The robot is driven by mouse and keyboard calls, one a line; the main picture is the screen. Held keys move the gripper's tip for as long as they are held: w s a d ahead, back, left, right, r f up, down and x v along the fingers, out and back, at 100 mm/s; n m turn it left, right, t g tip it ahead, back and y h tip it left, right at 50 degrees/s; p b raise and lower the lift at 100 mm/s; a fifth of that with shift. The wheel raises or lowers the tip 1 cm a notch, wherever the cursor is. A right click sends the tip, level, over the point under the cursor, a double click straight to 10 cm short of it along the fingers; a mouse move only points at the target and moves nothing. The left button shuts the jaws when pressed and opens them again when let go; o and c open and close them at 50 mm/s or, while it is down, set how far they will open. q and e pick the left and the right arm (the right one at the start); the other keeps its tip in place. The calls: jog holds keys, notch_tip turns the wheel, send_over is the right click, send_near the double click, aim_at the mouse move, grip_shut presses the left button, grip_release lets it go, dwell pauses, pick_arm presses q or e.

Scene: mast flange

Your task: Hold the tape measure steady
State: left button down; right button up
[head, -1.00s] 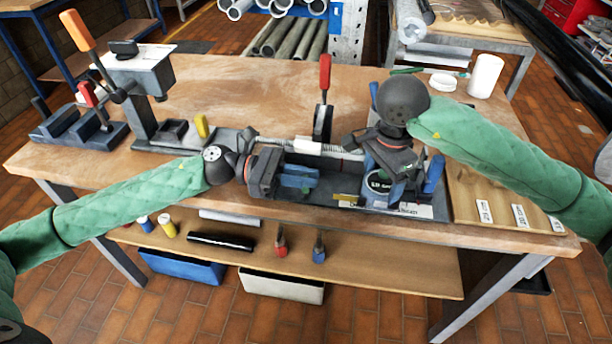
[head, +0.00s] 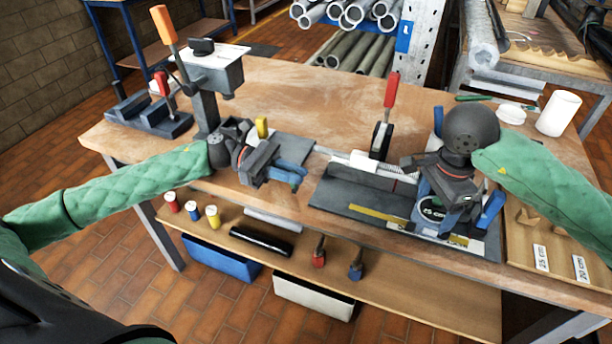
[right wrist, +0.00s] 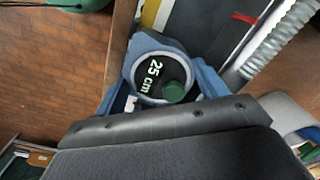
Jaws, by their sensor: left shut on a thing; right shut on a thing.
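The tape measure (head: 432,208), a dark round case marked 25 cm, sits at the right end of the grey fixture (head: 335,195). Its marked face (right wrist: 150,82) also shows in the right wrist view, with blue parts around it. A yellow strip (head: 380,218) lies left of the case, along the fixture's front. My right gripper (head: 440,198) is over the case and shut on it; the contact is partly hidden. My left gripper (head: 287,173) is over the bench left of the fixture, apart from the strip. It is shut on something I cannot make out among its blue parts.
A post with a grey box (head: 208,72) stands at the left. A board with labels (head: 545,245) is at the right. The bench's back middle is clear.

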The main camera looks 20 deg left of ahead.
pick_arm(q)
jog(key=shift+a, duration=0.25)
jog(key=c, duration=1.4)
grip_release()
jog(key=shift+a, duration=0.1)
jog(key=a, duration=1.1)
jog(key=shift+w+a, duration=0.15)
jog(key=shift+a, duration=0.25)
pick_arm(e)
jog(key=o, duration=1.5)
jog(key=shift+c, duration=0.2)
jog(key=shift+r, duration=0.1)
